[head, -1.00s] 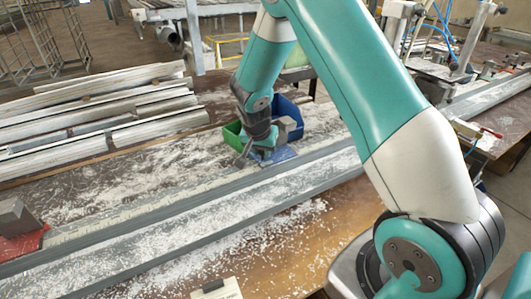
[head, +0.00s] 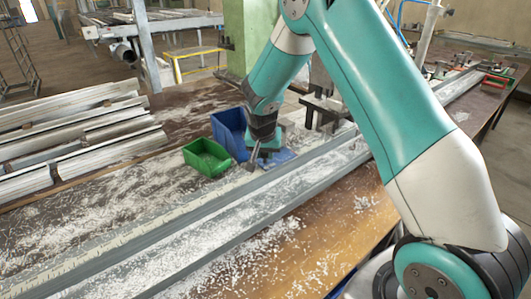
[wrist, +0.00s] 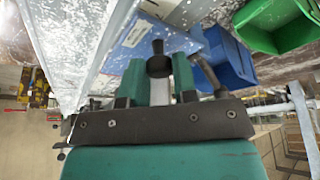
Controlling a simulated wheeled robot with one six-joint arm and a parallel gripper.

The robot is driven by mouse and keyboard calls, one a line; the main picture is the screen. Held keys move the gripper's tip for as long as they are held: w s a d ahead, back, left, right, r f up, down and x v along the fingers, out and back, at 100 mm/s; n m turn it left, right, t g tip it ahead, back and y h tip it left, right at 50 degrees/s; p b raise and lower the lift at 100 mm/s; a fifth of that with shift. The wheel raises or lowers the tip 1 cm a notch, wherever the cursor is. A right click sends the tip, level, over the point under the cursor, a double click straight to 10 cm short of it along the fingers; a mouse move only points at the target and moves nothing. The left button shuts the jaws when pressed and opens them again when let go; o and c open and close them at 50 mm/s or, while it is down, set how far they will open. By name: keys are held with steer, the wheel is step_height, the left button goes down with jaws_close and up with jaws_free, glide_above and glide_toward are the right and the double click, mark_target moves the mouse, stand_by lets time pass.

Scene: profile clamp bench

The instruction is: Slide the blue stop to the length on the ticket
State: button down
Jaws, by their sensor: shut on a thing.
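The blue stop (head: 280,157) sits at the far edge of the long grey profile rail, just right of the bins in the head view. In the wrist view the stop (wrist: 137,38) is a blue plate with a pale label, beside the rail. My gripper (head: 257,160) is down at the stop. In the wrist view my gripper (wrist: 159,68) has its teal fingers closed around a black knob (wrist: 159,60) on the stop. A pale scale strip (head: 130,236) runs along the rail to the left. The ticket is not in view.
A green bin (head: 207,158) and a blue bin (head: 230,132) stand behind the rail, left of the stop. Pale profiles (head: 75,135) lie at the back left. A dark clamp fixture (head: 325,108) stands behind the rail to the right. White shavings cover the bench.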

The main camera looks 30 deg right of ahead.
steer(key=c, duration=0.9)
jaws_free()
steer(key=shift+r, duration=0.1)
steer(key=b+v, duration=0.3)
steer(key=v, duration=1.4)
steer(key=shift+s+r, duration=0.1)
steer(key=shift+s, duration=0.1)
steer(key=s+a+n+g+y, duration=0.1)
steer(key=s+a+n+y, duration=0.1)
steer(key=s+a+n, duration=0.3)
steer(key=s+a+n+g+y, duration=0.1)
steer(key=s+a+n, duration=0.4)
steer(key=s, duration=0.9)
steer(key=s+a+n+g+y, duration=0.1)
steer(key=s+a+n+y, duration=0.3)
steer(key=s, duration=0.5)
steer(key=shift+s+a+n, duration=0.2)
steer(key=shift+a+n, duration=0.2)
steer(key=shift+a, duration=0.65)
steer(key=shift+r, duration=0.1)
